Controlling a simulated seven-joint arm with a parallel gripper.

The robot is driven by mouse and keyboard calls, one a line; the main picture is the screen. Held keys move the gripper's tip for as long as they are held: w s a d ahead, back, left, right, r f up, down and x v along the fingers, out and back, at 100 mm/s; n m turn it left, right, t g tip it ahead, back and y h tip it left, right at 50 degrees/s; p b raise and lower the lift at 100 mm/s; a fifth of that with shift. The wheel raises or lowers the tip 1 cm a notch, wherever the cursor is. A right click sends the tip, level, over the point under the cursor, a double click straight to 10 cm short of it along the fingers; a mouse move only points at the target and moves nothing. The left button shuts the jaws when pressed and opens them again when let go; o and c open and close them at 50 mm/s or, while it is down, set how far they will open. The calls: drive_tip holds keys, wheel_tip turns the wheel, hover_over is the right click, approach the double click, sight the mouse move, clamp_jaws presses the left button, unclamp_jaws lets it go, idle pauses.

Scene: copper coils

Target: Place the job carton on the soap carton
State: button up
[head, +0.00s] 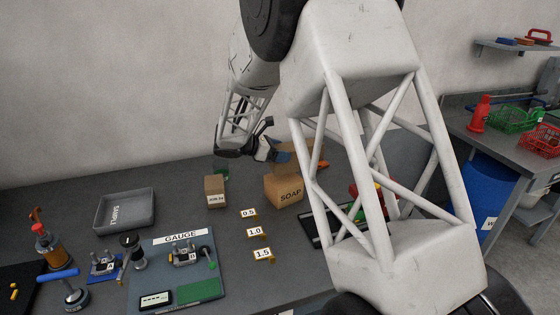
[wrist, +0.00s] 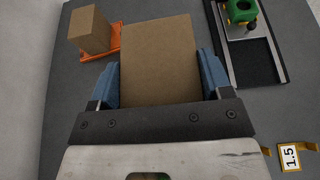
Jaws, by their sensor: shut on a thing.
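Part of a brown carton also shows beside the fingers in the head view (head: 309,155). No label shows on the held carton, so I cannot confirm it is the job carton. A smaller carton (head: 215,190) with a white label, too small to read surely, stands to the left.
Another carton (wrist: 90,28) stands on an orange tray (wrist: 115,50) in the wrist view. A black tray (wrist: 250,62) with a green part lies to the right. Number markers (head: 255,232) stand in front of the soap carton. A grey tray (head: 125,210) lies further left.

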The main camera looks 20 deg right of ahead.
drive_tip(key=shift+f, duration=1.7)
drive_tip(key=shift+f, duration=0.15)
drive_tip(key=o, duration=1)
drive_tip(key=shift+o, duration=0.2)
drive_tip(key=v, duration=1.2)
drive_tip(key=shift+s, duration=0.1)
